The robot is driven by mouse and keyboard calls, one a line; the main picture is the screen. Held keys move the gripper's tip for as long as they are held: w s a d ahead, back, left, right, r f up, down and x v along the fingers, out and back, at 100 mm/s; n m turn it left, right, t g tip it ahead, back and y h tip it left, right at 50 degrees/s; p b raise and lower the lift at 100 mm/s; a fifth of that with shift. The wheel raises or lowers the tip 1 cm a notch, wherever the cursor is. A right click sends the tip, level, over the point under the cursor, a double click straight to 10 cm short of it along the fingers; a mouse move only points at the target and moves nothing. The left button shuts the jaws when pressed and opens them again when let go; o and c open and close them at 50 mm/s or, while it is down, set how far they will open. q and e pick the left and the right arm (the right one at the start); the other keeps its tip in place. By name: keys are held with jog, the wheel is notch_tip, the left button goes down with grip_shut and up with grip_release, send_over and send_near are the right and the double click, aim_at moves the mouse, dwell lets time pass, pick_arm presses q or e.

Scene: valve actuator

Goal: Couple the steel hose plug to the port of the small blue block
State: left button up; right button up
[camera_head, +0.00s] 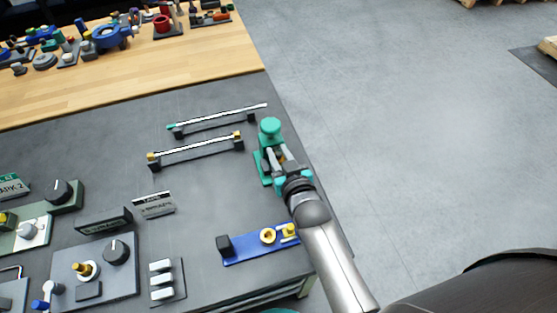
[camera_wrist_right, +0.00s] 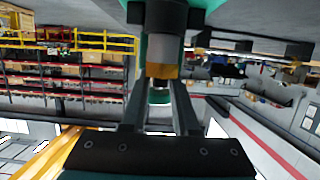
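The small blue block (camera_head: 250,248) lies near the table's front right edge, with brass fittings and a black piece on it. A rear braided hose (camera_head: 225,120) lies on black rests; a front braided hose (camera_head: 197,148) has brass ends. The steel plug is too small to identify. My right gripper (camera_head: 281,160) is at a teal stand (camera_head: 271,130), right of the hoses and beyond the block. In the right wrist view, my right gripper's fingers (camera_wrist_right: 160,100) are on either side of a grey cylinder with a brass collar (camera_wrist_right: 162,70); contact is unclear.
At left front stand a grey panel with a black knob (camera_head: 116,250), a white switch block (camera_head: 163,281) and a label plate (camera_head: 153,205). A wooden bench (camera_head: 150,75) with coloured parts lies behind. The dark tabletop between hoses and blue block is clear.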

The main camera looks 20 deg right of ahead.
grip_shut()
jog(key=shift+s+f, duration=0.1)
dwell(0.4)
